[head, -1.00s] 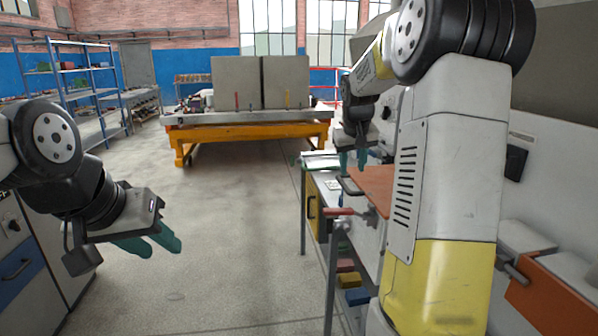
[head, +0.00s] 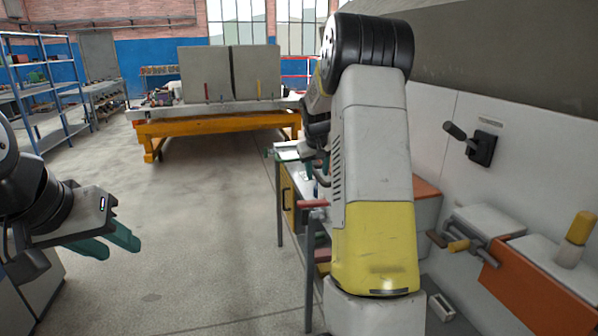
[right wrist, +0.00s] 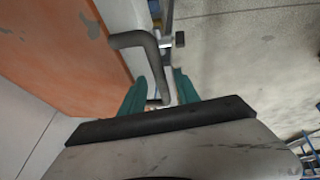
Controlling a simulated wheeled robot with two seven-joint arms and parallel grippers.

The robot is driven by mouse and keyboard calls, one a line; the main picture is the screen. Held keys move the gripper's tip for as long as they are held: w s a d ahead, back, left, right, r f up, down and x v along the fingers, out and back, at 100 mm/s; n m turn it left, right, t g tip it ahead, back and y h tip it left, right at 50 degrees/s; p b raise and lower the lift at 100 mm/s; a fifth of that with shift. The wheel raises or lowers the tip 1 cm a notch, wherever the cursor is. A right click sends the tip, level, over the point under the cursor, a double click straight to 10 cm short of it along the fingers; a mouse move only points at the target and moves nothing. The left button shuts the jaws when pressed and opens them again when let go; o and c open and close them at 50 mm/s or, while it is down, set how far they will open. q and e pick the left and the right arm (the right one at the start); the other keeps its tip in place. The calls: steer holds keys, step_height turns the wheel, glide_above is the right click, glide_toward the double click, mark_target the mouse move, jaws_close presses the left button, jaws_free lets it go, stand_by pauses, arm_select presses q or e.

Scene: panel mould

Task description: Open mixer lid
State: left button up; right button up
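In the right wrist view an orange, scuffed panel (right wrist: 55,60), which looks like the mixer lid, has a bent dark grey handle (right wrist: 133,40). My right gripper (right wrist: 160,80) has its two teal fingers apart, with the handle's lower leg between them. Gaps show beside the handle, so it does not look gripped. In the head view my right arm hides most of this gripper and the lid; only a bit of orange surface (head: 426,188) shows. My left gripper (head: 120,248) hangs at the left over the floor, fingers apart and empty.
A workbench (head: 282,215) runs along the right, partly behind my right arm. A wall switch with a lever (head: 483,148) and an orange box with grey clamps (head: 535,280) stand at the right. An orange-framed table (head: 215,125) is at the back. The middle floor is clear.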

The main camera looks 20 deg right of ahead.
jaws_close()
stand_by(1.4)
